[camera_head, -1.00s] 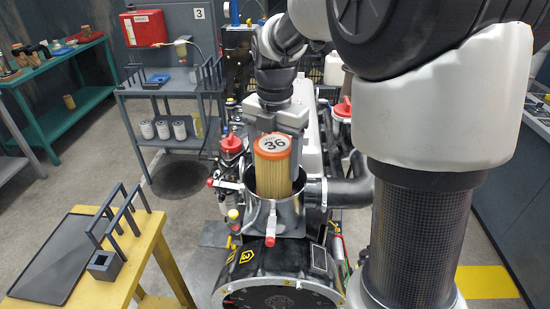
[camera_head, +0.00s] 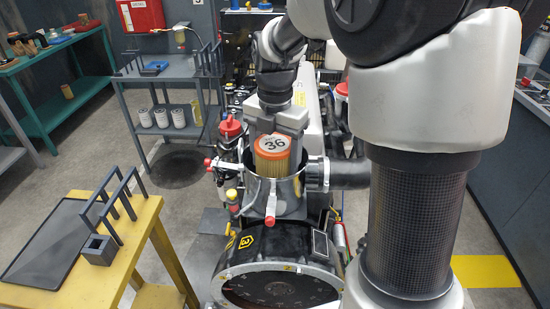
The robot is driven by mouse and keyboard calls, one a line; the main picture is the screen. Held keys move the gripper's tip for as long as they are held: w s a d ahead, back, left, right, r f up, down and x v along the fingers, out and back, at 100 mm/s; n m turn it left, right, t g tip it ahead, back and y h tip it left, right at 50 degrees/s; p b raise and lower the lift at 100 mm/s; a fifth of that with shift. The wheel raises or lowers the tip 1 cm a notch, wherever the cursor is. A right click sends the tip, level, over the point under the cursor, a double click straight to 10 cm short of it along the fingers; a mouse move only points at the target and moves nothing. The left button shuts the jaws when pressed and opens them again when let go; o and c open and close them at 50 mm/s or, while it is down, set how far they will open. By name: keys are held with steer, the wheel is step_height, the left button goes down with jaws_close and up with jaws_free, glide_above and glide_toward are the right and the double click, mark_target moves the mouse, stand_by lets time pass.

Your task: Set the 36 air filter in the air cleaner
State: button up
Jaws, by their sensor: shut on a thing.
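The 36 air filter (camera_head: 272,163) is a tan pleated cylinder with an orange rim and a white top label reading 36. It stands upright, its lower part inside the open metal can of the air cleaner (camera_head: 286,204), its upper part above the rim. My gripper (camera_head: 280,132) is shut on the filter at its top, from behind. The filter's bottom and the inside of the can are hidden by the can wall. A red-tipped clamp (camera_head: 269,220) hangs on the can's front.
The engine's round flywheel housing (camera_head: 280,270) lies in front of the can. A black pipe (camera_head: 350,173) leaves its right side. A yellow table (camera_head: 125,265) with a dark tray stands at left. A grey cart (camera_head: 165,85) holds several white filters behind.

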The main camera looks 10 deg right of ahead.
mark_target(276, 142)
steer(key=shift+w+d, duration=0.15)
stand_by(0.7)
steer(key=o, duration=1.3)
steer(key=shift+f, duration=0.1)
steer(key=shift+c, duration=1)
steer(key=shift+r+p, duration=3.5)
steer(key=shift+r, duration=0.55)
